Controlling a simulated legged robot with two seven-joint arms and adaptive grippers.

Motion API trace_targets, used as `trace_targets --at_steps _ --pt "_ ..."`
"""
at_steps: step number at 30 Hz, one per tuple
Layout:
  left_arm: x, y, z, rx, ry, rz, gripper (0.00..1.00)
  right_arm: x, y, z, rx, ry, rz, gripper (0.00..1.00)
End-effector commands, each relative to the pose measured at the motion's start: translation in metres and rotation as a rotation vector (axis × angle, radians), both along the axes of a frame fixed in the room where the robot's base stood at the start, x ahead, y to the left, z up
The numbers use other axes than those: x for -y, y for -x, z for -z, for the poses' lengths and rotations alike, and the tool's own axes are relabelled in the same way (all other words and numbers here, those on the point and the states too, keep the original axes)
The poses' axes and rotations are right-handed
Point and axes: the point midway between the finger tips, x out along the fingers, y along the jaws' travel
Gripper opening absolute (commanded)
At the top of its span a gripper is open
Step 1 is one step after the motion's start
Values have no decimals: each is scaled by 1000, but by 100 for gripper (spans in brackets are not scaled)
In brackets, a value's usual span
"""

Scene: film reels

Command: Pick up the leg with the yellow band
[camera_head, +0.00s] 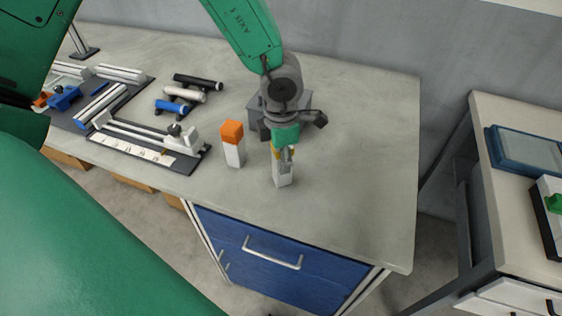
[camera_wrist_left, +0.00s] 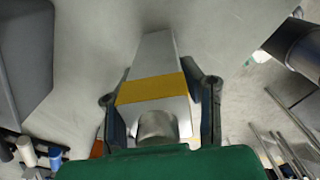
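The leg with the yellow band (camera_wrist_left: 152,88) is a pale, squared bar with a round grey end in the left wrist view. In the head view its white lower part (camera_head: 282,177) shows below my left gripper (camera_head: 284,153), upright on or just above the table. My left gripper in the wrist view (camera_wrist_left: 158,72) has one finger along each side of the leg, and the fingertips appear to touch it at the band. The gripper hides much of the leg's upper part in the head view. My right gripper is not in view.
A white leg with an orange top (camera_head: 232,143) stands close to the left. A grey box (camera_head: 256,112) is behind the gripper. Black, white and blue rollers (camera_head: 184,95) and a dark fixture (camera_head: 150,150) lie farther left. The table's right side is clear.

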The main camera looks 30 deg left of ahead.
Motion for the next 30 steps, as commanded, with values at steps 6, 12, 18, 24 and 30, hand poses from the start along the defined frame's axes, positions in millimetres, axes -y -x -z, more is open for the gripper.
trace_targets --at_steps 6,12,18,24,30 --pt "-1 -1 0 1 2 1 0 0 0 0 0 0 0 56" --pt "-2 -1 -8 3 3 -1 0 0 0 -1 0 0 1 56" --pt "-2 -1 -45 5 5 -2 0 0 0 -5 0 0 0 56" --pt "-1 -1 -82 4 5 -2 0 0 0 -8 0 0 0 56" --pt "-1 0 -99 1 1 3 0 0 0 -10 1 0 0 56"
